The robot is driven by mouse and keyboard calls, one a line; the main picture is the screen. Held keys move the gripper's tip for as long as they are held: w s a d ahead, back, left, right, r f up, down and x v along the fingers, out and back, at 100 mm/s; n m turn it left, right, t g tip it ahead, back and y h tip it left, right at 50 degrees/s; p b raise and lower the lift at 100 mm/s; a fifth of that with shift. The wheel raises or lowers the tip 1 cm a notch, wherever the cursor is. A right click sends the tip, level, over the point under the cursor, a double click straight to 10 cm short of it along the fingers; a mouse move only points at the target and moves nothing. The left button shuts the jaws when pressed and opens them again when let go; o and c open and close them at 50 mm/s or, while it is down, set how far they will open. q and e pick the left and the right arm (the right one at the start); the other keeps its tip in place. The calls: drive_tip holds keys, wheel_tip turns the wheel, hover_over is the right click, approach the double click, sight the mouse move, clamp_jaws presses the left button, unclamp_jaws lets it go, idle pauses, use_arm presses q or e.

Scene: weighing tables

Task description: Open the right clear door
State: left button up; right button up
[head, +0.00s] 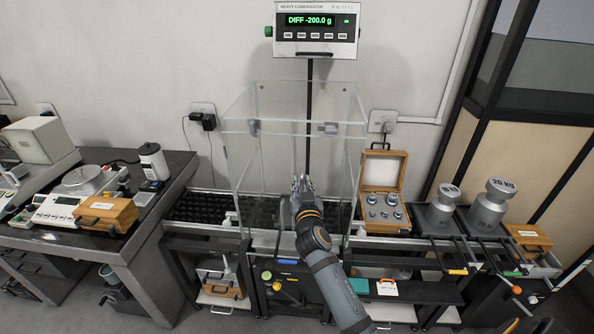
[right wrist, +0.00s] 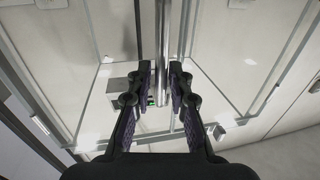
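The clear enclosure (head: 243,127) stands on the middle bench below the display. Its right clear door (head: 335,160) appears shut in the head view. My right gripper (head: 302,184) is at the front of the enclosure, near its middle. In the right wrist view, the fingers (right wrist: 161,75) are open on either side of an upright silver bar (right wrist: 162,45). Gaps show between the bar and both fingers. Clear panels lie on both sides of the bar, the right one (right wrist: 215,65) among them. My left gripper is not in view.
The display (head: 316,32) reads DIFF -200.0 g. A wooden weight box (head: 384,165) stands open right of the enclosure, with large metal weights (head: 490,205) farther right. A dark roller track (head: 200,207) lies at left. A balance table (head: 110,240) stands farther left.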

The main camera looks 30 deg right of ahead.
drive_tip(key=shift+d+r, duration=0.1)
drive_tip(key=shift+r, duration=0.05)
drive_tip(key=shift+s+r, duration=0.1)
drive_tip(key=shift+r, duration=0.05)
drive_tip(key=shift+a, duration=0.25)
drive_tip(key=shift+c, duration=1.7)
drive_tip(key=shift+d, duration=0.1)
clamp_jaws()
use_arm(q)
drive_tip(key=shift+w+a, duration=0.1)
